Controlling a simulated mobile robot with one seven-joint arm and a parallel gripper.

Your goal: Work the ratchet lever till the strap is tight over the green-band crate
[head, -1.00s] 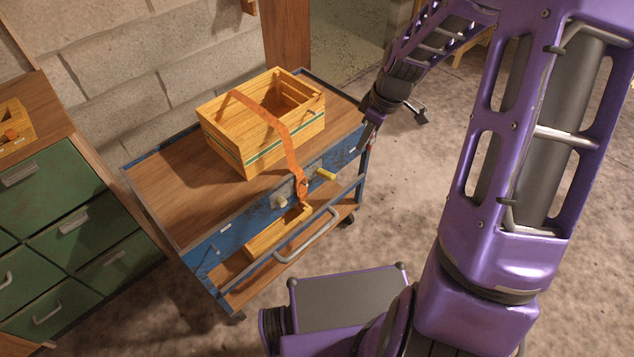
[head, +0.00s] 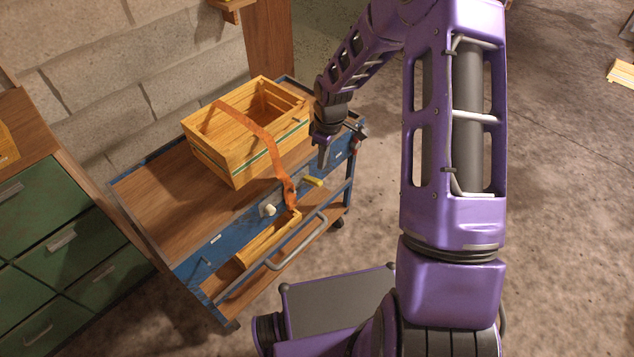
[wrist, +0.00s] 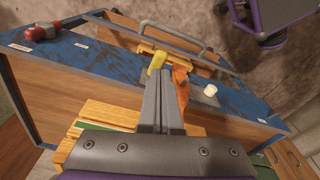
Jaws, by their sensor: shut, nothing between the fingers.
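The wooden crate with a green band (head: 215,157) stands on the blue trolley's wooden top. An orange strap (head: 262,139) passes over the crate and stands off its front corner in a loose curve. It runs down to the ratchet (head: 290,194) at the trolley's front edge. A yellow lever handle (head: 313,181) sticks out to the right of the ratchet. My gripper (head: 323,160) is shut and empty, just above and right of the lever. In the wrist view, my fingers (wrist: 161,85) point towards the yellow handle (wrist: 157,59), with the orange strap (wrist: 181,92) right beside them.
A white knob (head: 268,210) sits on the trolley's blue front panel, left of the ratchet. A grey push handle (head: 298,243) juts out in front. A red object (wrist: 38,32) lies on the blue edge. Green drawers (head: 55,240) stand at the left.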

